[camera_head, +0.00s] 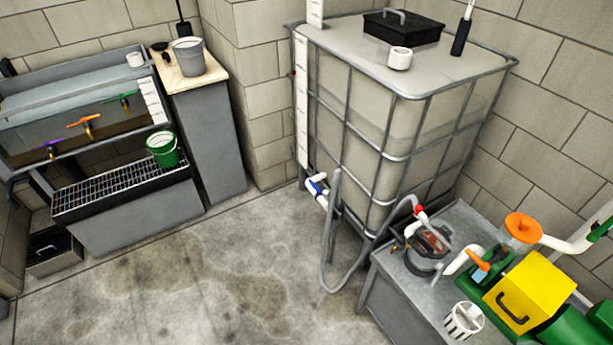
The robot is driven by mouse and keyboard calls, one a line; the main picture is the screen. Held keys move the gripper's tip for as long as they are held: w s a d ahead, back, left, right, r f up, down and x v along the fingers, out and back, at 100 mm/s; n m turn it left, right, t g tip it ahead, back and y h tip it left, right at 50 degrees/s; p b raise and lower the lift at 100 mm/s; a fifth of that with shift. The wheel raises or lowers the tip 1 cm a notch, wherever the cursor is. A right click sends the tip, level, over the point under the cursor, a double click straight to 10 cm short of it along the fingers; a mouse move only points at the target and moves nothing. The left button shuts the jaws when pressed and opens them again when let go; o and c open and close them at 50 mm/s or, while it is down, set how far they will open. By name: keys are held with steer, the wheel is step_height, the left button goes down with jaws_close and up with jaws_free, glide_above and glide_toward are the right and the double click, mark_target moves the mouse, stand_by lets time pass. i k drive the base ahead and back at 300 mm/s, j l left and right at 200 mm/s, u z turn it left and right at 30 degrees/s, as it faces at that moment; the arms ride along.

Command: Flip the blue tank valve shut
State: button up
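The blue valve handle (315,187) sits on a white pipe fitting low at the front left corner of the tank. The tank (350,120) is a large pale container in a grey metal cage. A grey hose (333,235) hangs near the valve, drops to the floor and loops up to the right. The handle looks small here, and I cannot tell its exact angle to the pipe. My gripper is not in view.
A metal bench (385,295) with a pump, a yellow box (530,290) and a white basket (463,320) stands at the lower right. A trough (75,115) with coloured valves and a green bucket (163,150) stand left. The concrete floor (220,270) between is clear.

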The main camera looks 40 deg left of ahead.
mark_target(318, 190)
steer(key=i+j+z, duration=0.2)
steer(key=j, duration=1.7)
steer(key=j+z, duration=0.2)
steer(key=j, duration=1.7)
steer(key=i+j, duration=0.15)
steer(key=j, duration=0.25)
steer(key=i+j, duration=0.1)
steer(key=j, duration=0.25)
steer(key=i+j+z, duration=0.1)
steer(key=j, duration=0.3)
steer(key=i+j, duration=0.15)
steer(key=j, duration=0.25)
steer(key=i+j, duration=0.1)
steer(key=j, duration=0.3)
steer(key=i+j+z, duration=0.1)
steer(key=j, duration=0.3)
